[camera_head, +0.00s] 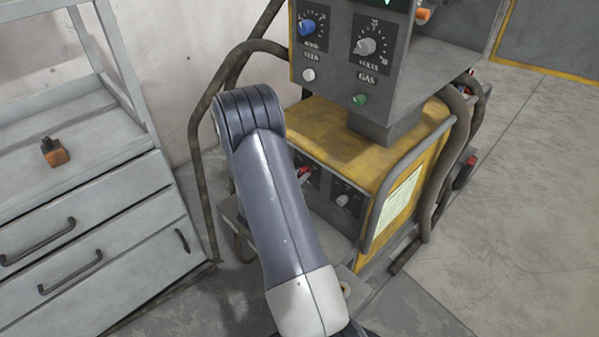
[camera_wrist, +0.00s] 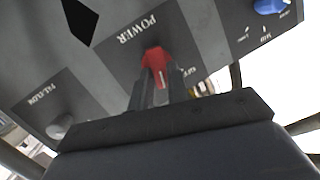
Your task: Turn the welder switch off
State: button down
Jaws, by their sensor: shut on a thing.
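The welder switch is a red knob (camera_wrist: 157,66) with a white mark, on a dark panel labelled POWER in the wrist view. The lettering is rotated in that view. My gripper (camera_wrist: 155,92) reaches up to the knob, its dark fingers shut on it. A small label beside the knob, on the right, is only partly legible. In the head view, a bit of the red switch (camera_head: 304,174) shows on the front of the yellow welder (camera_head: 385,145), beside my arm. My arm hides the gripper there.
A grey knob (camera_wrist: 60,127) and a blue knob (camera_wrist: 270,6) flank the switch in the wrist view. A grey control box (camera_head: 330,75) overhangs the welder. Thick hoses (camera_head: 205,120) hang around it. A drawer cabinet (camera_head: 90,220) stands left; open floor (camera_head: 520,190) lies right.

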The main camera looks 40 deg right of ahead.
jog(key=n+p, duration=0.1)
jog(key=p, duration=0.1)
jog(key=n+g+p, duration=0.1)
jog(key=n+p, duration=0.1)
jog(key=n+g+p, duration=0.1)
jog(key=n+p, duration=0.1)
jog(key=shift+w+r+y, duration=0.3)
jog(key=n+p, duration=0.1)
jog(key=n+g+p, duration=0.1)
jog(key=n+p, duration=0.1)
jog(key=n, duration=0.1)
jog(key=shift+w+f+g, duration=0.2)
jog(key=shift+w+g, duration=0.05)
jog(key=shift+g, duration=0.15)
jog(key=shift+f+p, duration=0.1)
jog(key=shift+p, duration=0.2)
jog(key=c, duration=1.4)
grip_release()
jog(key=shift+o, duration=0.2)
jog(key=v, duration=1.1)
